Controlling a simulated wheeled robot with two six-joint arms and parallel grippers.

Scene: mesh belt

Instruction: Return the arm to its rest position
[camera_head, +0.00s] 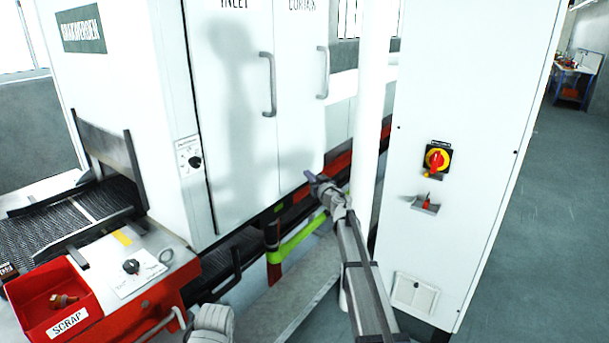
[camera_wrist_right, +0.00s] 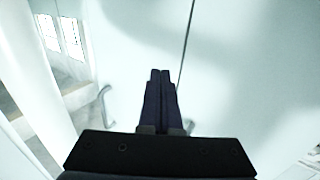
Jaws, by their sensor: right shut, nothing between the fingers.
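My right arm reaches up from the bottom of the head view, between the white machine and the grey-white cabinet. My right gripper (camera_head: 313,181) is at its far end, in front of the machine's lower door area. In the right wrist view the two dark fingers of the right gripper (camera_wrist_right: 160,75) lie together, with nothing between them. White door panels (camera_wrist_right: 240,60) with a dark seam fill the space beyond the fingers. A white piece of my left arm may show at the bottom of the head view; my left gripper is not visible.
The white cabinet (camera_head: 455,100) with a red-yellow switch (camera_head: 437,159) stands right of my arm. The machine (camera_head: 225,110) has door handles (camera_head: 268,85). A red scrap bin (camera_head: 28,298) and mesh belt (camera_head: 50,232) are at left. Open floor (camera_head: 555,200) lies far right.

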